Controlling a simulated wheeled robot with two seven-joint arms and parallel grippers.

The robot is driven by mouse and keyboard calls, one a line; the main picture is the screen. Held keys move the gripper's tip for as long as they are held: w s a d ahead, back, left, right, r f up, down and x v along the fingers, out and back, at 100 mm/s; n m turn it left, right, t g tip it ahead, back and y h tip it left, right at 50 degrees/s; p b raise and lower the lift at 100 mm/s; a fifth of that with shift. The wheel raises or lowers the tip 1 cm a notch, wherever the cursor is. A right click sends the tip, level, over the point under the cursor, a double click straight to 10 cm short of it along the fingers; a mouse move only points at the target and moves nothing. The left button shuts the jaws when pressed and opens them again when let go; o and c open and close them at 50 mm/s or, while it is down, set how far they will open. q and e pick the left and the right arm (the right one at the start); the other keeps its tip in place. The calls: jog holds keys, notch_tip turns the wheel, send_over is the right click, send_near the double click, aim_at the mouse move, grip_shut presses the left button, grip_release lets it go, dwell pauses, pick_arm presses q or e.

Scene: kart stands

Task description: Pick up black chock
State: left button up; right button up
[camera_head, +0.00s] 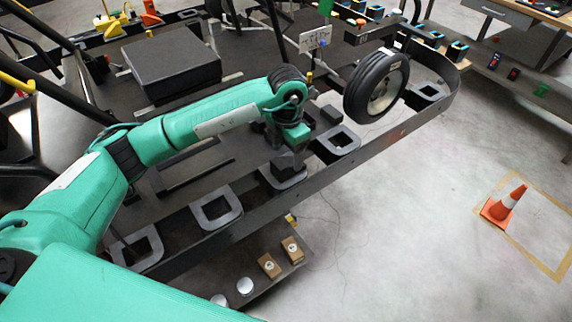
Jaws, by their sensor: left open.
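My left arm reaches in from the left, and its gripper (289,158) points down over one of the grey square frames along the front rail. The fingers are dark and small here, and the arm's wrist hides much of the space around them. A small black block (331,114), which looks like a black chock, sits on the dark stand just right of my gripper, apart from it and left of the black wheel (377,85). I cannot tell whether anything dark lies between the fingers. My right gripper is not in view.
Grey square frames (216,208) line the curved front rail (390,137). A large black box (172,68) stands on the deck behind my arm. Wooden blocks (269,265) lie on a lower shelf.

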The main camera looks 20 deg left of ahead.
aim_at(286, 161)
pick_arm(q)
jog(key=shift+s+f, duration=0.1)
jog(key=shift+f, duration=0.3)
notch_tip(286, 161, down, 4)
jog(key=shift+a+r+p, duration=0.15)
jog(key=shift+r+p, duration=0.1)
jog(key=shift+p, duration=0.55)
jog(key=shift+f, duration=0.3)
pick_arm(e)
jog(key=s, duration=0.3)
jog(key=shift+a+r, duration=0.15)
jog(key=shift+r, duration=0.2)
pick_arm(q)
jog(key=shift+c, duration=0.4)
jog(key=c, duration=1)
